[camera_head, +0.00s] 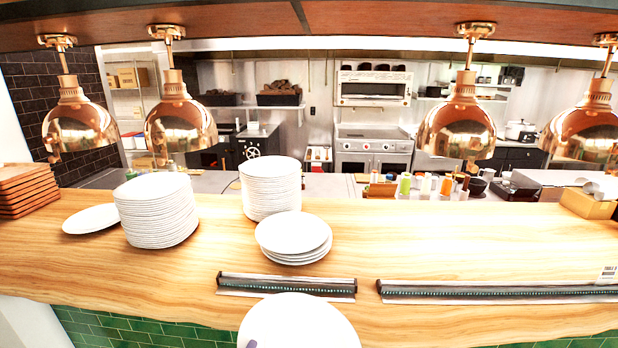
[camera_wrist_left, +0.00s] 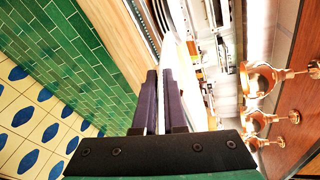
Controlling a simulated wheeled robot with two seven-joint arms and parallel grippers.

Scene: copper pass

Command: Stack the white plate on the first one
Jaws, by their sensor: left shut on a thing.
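A white plate (camera_head: 300,322) is at the bottom centre of the head view, in front of the counter's near edge and partly cut off by the frame. My left gripper (camera_wrist_left: 166,85) is shut on this plate, which shows as a thin white shape (camera_wrist_left: 175,45) beyond the dark fingers in the left wrist view. A purple fingertip shows at the plate's lower left in the head view. A single white plate (camera_head: 90,219) lies flat at the counter's left. A low stack of white plates (camera_head: 293,234) stands near the middle. My right gripper is not in view.
Tall plate stacks stand at left (camera_head: 157,212) and centre (camera_head: 270,188) on the wooden counter (camera_head: 450,235). Two dark ticket rails (camera_head: 287,286) (camera_head: 480,291) lie along the near edge. Copper lamps (camera_head: 180,122) hang above. Wooden trays (camera_head: 27,190) sit far left. The counter's right middle is clear.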

